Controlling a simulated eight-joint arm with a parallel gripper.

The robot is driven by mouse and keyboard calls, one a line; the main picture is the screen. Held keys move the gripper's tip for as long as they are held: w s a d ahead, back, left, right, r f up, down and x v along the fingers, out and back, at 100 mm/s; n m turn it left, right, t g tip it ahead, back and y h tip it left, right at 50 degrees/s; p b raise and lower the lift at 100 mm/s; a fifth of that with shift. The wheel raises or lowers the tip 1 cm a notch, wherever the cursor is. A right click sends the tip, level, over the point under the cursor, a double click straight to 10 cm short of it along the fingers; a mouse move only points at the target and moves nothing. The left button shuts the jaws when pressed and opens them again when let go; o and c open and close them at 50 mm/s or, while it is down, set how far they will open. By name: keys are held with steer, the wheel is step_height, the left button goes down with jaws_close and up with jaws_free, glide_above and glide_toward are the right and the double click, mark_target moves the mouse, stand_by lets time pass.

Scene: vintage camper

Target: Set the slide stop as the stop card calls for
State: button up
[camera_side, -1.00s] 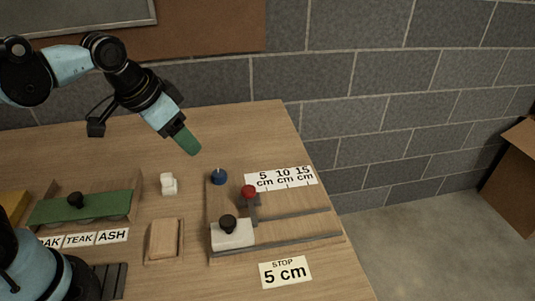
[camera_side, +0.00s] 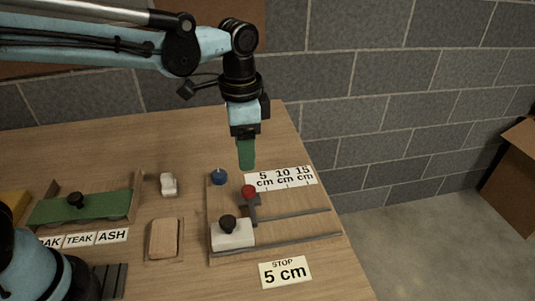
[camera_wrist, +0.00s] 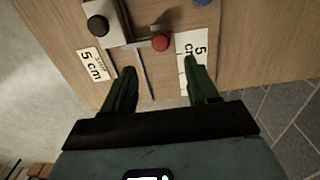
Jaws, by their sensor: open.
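My gripper (camera_side: 246,166) is open and empty, with green fingers, and points down above the far side of the slide fixture board (camera_side: 213,202). It also shows in the wrist view (camera_wrist: 160,88). The red-knobbed slide stop (camera_side: 248,192) sits near the left end of its rail, just below and in front of the fingertips; in the wrist view the red knob (camera_wrist: 160,42) lies ahead of the fingers, not between them. The scale card (camera_side: 282,179) reads 5, 10, 15 cm. The stop card (camera_side: 285,271) reads STOP 5 cm.
A white block with a black knob (camera_side: 231,233) sits on the fixture's left. A blue knob (camera_side: 218,177) stands at its back left corner. A tan block (camera_side: 163,239), a small white piece (camera_side: 169,185) and a green tray (camera_side: 86,208) lie further left.

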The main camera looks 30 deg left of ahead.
mark_target(248, 189)
step_height(248, 189, down, 10)
steer(key=shift+r, duration=0.1)
stand_by(0.4)
steer(key=shift+c, duration=0.2)
jaws_close()
